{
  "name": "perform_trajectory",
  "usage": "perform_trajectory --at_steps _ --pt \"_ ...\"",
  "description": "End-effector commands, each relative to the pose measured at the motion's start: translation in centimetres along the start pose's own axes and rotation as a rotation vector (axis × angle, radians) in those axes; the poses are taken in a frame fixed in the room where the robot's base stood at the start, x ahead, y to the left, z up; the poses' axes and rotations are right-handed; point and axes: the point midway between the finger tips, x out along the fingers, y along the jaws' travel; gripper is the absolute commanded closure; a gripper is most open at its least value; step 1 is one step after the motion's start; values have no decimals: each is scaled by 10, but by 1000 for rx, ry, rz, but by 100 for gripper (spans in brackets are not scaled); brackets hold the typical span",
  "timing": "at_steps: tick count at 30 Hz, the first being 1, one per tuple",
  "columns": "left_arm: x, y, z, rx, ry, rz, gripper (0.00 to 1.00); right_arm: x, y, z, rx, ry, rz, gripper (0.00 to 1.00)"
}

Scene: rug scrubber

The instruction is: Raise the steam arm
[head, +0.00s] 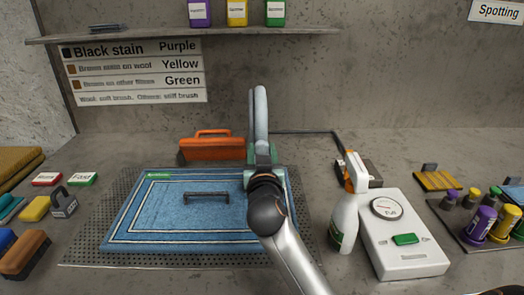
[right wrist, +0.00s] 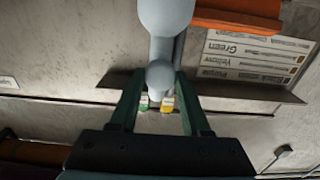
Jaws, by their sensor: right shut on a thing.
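The steam arm (head: 260,112) is a pale grey-blue bar with a rounded top. It stands upright behind the blue rug (head: 165,222), close to the orange unit (head: 212,146). My right gripper (head: 262,156) is at its lower part, with the greenish fingers shut on it. In the right wrist view the fingers (right wrist: 160,78) lie on either side of the rounded grey end of the steam arm (right wrist: 168,18). My right wrist and the gripper hide the arm's base. My left gripper is not in view.
A white spray bottle (head: 347,205) stands right of my right arm, beside a white gauge box (head: 400,235). The rug lies on a perforated grey mat (head: 85,250) and bears a dark handle (head: 206,196). A shelf (head: 160,36) with bottles hangs above. Brushes (head: 25,255) lie at left.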

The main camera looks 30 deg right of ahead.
Motion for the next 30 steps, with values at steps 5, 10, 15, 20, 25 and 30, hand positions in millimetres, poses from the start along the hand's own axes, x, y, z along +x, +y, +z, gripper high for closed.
perform_trajectory --at_steps 5,10,15,20,25,30 --pt "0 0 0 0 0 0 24 0 0 0 0 0 1 99" --pt "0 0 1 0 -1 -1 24 0 0 0 0 0 1 100" --pt "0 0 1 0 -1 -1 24 0 0 0 0 1 1 100" --pt "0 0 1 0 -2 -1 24 0 0 0 0 1 1 100" --pt "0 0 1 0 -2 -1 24 0 0 0 0 1 1 100" --pt "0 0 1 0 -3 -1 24 0 0 0 0 1 1 100"
